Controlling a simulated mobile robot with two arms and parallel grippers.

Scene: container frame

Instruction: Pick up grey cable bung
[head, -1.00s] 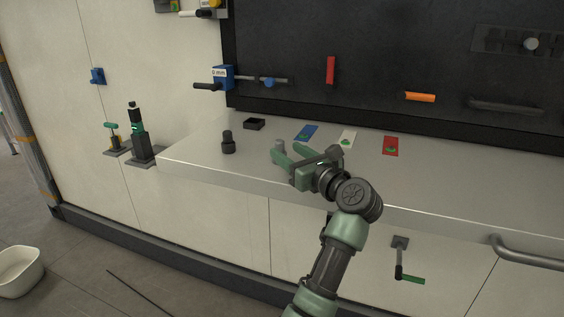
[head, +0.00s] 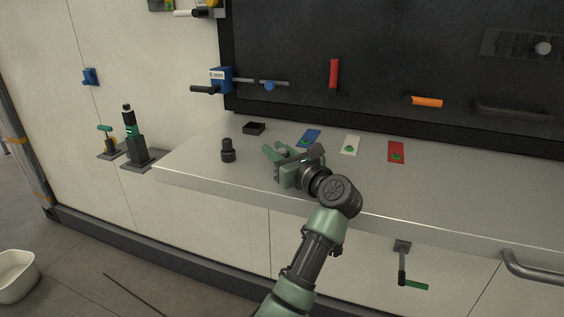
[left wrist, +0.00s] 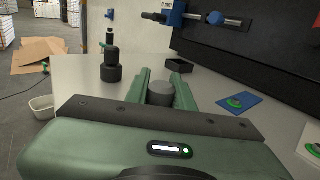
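The grey cable bung (left wrist: 160,93) is a short grey cylinder standing on the light grey worktop (head: 400,199). In the left wrist view it stands between the two green fingers of my left gripper (left wrist: 161,86), its lower part hidden by the gripper body. In the head view my left gripper (head: 279,151) is low over the worktop and the bung is mostly hidden by the fingers. The fingers are apart, one on each side of the bung; I cannot tell whether they touch it. My right gripper is not in view.
A black stepped plug (head: 228,151) stands left of the gripper, with a small black open box (head: 254,128) behind. Blue (head: 309,138), white (head: 350,145) and red (head: 396,152) plates lie to the right. A dark panel (head: 400,60) rises behind.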

